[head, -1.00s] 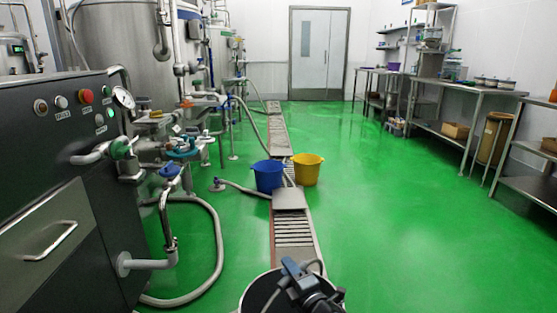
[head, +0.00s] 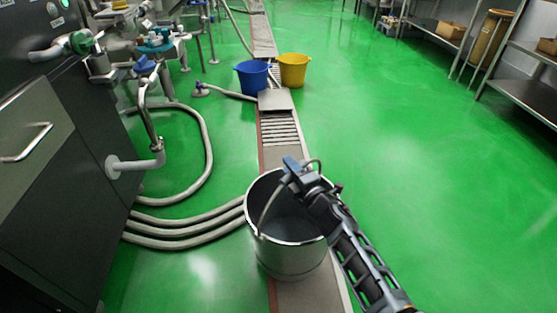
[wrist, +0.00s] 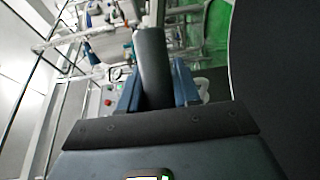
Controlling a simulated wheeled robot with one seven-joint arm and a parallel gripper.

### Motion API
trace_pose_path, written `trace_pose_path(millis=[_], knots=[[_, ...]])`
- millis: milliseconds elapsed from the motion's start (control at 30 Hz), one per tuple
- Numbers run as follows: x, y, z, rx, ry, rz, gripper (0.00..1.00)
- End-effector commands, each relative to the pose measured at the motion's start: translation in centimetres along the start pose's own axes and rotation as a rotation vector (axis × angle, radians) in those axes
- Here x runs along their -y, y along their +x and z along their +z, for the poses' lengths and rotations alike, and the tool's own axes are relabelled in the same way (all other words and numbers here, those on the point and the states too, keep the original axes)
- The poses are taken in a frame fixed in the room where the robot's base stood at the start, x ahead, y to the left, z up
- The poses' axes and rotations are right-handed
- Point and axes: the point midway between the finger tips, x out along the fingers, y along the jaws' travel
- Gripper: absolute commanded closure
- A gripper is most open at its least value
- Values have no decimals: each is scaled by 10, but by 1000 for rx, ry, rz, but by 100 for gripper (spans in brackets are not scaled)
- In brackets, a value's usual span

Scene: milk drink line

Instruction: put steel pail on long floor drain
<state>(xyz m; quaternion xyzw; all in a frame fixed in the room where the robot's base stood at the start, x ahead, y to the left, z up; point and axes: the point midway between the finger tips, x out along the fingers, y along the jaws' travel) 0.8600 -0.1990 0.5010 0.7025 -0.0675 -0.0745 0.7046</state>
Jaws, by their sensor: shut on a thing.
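The steel pail (head: 290,258) is in the lower middle of the head view, upright, with its dark inside showing empty. My gripper (head: 292,168) is at the pail's upper rim and handle, shut on the pail. In the wrist view my gripper's blue fingers (wrist: 158,88) close on a dark grey piece, and a dark surface fills the right side. The long floor drain (head: 279,128) runs away from me along the floor, with a slotted grate and plain cover plates. The pail overlaps its near part in the picture. I cannot tell whether the pail's base touches it.
A blue bucket (head: 252,77) and a yellow bucket (head: 293,70) stand at the drain farther off. Grey hoses (head: 190,230) lie on the floor left of the pail. A dark control cabinet (head: 50,170) stands at left. Green floor (head: 430,190) at right is clear up to the steel tables (head: 530,95).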

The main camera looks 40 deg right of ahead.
Motion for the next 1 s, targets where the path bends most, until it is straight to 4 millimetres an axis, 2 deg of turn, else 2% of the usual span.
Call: trace_pose_path(millis=[200, 433, 733, 1000], knots=[[14, -22, 21, -1, 1, 13, 100], [26, -38, 35, -2, 1, 15, 100], [35, -42, 38, -3, 1, 14, 100], [64, -41, 38, -4, 1, 14, 100]])
